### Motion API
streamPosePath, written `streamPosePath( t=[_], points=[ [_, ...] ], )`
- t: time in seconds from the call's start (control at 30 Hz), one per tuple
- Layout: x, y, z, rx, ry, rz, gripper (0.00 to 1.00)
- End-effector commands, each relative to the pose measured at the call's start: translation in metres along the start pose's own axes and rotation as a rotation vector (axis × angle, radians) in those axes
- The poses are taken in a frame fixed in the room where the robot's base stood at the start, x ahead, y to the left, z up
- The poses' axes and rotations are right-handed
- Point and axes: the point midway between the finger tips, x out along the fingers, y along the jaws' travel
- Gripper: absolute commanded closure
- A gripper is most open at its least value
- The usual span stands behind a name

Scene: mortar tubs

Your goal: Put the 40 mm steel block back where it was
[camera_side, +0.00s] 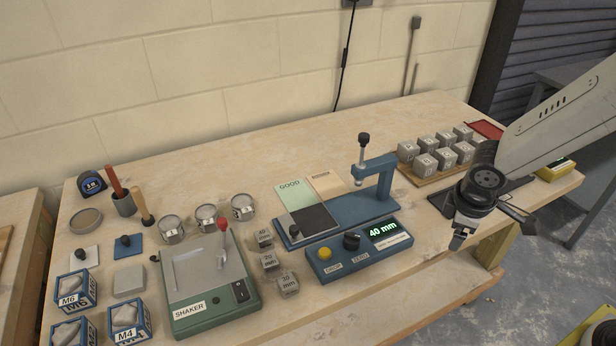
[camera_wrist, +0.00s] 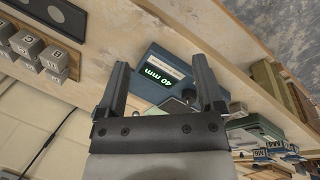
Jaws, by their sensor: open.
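The steel block marked 40 mm (camera_side: 263,238) sits on the wooden bench, just left of the blue gauge stand (camera_side: 375,207). Blocks marked 20 mm (camera_side: 270,262) and 30 mm (camera_side: 288,284) stand in front of it in a loose column. The blue control box (camera_side: 360,255) shows "40 mm" in green; this display also shows in the wrist view (camera_wrist: 160,77). My gripper (camera_side: 460,240) is at the right, over the bench's front edge, away from the blocks. In the wrist view its two fingers (camera_wrist: 160,82) are apart with nothing between them.
The green shaker (camera_side: 210,290), tins, and M6 (camera_side: 73,292) and M4 (camera_side: 128,318) boxes fill the left. GOOD pad (camera_side: 290,193) lies behind the gauge. Bare bench lies along the back.

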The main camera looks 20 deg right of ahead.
Motion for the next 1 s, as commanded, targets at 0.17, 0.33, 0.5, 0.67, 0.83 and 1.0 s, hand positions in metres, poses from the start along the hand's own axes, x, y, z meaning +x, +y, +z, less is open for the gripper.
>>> streamPosePath(
  t=[0.17, 0.33, 0.5, 0.67, 0.83, 1.0],
  points=[
    [-0.011, 0.001, 0.023, 0.349, 0.073, -0.080, 0.14],
    [-0.018, 0.002, 0.034, 0.580, 0.124, -0.125, 0.14],
    [-0.020, 0.003, 0.038, 0.677, 0.144, -0.142, 0.14],
    [-0.020, 0.003, 0.039, 0.686, 0.146, -0.144, 0.14],
    [-0.020, 0.003, 0.038, 0.683, 0.146, -0.144, 0.14],
    [-0.020, 0.003, 0.038, 0.683, 0.145, -0.144, 0.14]
  ],
)
